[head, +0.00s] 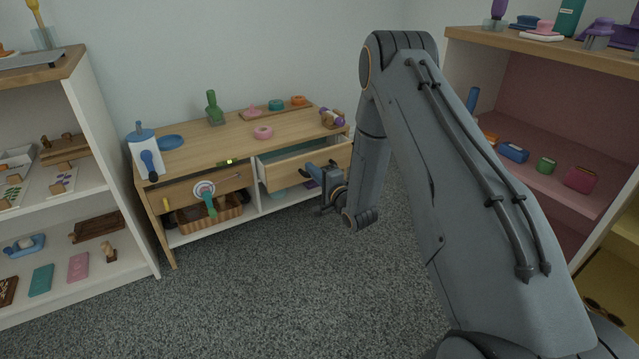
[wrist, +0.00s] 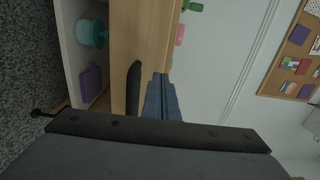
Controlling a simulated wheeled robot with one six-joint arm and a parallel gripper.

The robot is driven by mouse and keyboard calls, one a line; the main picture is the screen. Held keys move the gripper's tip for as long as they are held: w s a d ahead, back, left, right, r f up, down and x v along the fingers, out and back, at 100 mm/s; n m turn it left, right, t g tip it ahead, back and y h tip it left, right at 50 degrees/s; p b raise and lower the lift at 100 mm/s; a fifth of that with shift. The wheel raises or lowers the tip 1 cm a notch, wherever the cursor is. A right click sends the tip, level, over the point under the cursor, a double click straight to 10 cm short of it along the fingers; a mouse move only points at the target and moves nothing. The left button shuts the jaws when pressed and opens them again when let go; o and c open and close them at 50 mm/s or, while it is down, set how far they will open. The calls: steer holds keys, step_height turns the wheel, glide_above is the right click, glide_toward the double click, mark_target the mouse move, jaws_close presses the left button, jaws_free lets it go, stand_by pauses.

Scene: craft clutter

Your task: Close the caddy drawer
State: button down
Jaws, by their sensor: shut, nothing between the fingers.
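The caddy (head: 185,178) is a low wooden-topped unit against the back wall. Its right drawer (head: 282,174) stands pulled out in the head view, with a pale wooden front. In the wrist view, the wooden front (wrist: 120,40) runs up the picture and carries a dark elongated handle (wrist: 133,90). My gripper (head: 308,169) is shut and empty, in front of the right drawer's front. In the wrist view its closed fingers (wrist: 160,90) lie beside the handle. I cannot tell whether they touch the front.
Below, an open shelf holds a teal item (wrist: 91,33) and a purple box (wrist: 91,84). A pink ring (head: 263,132) and a green bottle (head: 214,108) stand on the caddy top. A white shelf (head: 128,170) flanks the left; the carpet (head: 270,285) in front is clear.

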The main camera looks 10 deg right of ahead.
mark_target(301, 159)
steer(key=shift+b+x, duration=0.95)
steer(key=shift+x, duration=1.2)
